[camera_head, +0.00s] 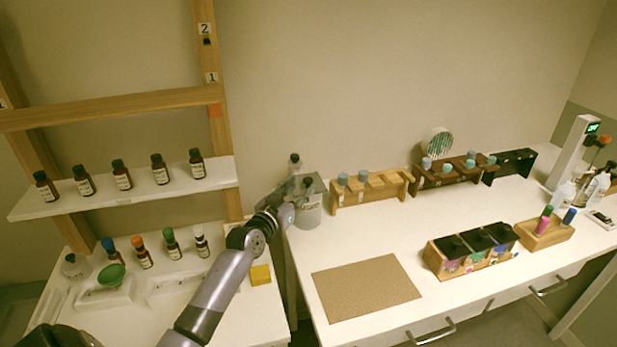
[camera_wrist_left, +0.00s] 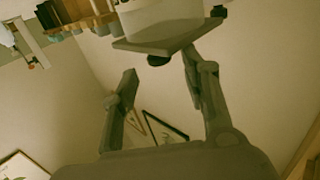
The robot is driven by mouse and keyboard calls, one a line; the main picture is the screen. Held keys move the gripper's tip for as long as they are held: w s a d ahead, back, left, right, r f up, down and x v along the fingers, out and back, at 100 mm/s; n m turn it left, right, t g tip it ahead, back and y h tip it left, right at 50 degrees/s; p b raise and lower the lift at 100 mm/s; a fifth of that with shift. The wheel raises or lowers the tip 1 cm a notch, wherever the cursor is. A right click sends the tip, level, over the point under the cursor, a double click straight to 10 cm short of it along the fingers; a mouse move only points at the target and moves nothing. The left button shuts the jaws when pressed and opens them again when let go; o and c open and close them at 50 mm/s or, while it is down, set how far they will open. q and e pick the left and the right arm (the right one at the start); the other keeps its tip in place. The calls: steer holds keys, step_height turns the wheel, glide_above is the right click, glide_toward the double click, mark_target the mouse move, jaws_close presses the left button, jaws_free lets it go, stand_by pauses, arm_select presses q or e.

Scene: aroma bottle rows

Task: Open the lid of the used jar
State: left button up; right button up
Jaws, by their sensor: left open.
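A pale jar (camera_head: 308,217) stands at the back left corner of the white worktable, with a flat grey lid (camera_head: 318,184) on top. In the left wrist view the picture is upside down, and the lid (camera_wrist_left: 150,42) shows as a flat plate with a small dark knob (camera_wrist_left: 158,60). My left gripper (camera_head: 296,191) reaches in at the jar's top and partly hides it. In the left wrist view its two fingers (camera_wrist_left: 161,66) are apart, with the knob between the tips; I cannot tell whether either touches. My right gripper is not in view.
A shelf with brown bottles (camera_head: 122,177) is at left.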

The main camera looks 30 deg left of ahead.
mark_target(307, 181)
arm_select(q)
steer(key=w, duration=0.5)
steer(key=shift+w+a, duration=0.15)
steer(key=shift+a, duration=0.05)
steer(key=shift+r, duration=0.1)
jaws_close()
stand_by(0.6)
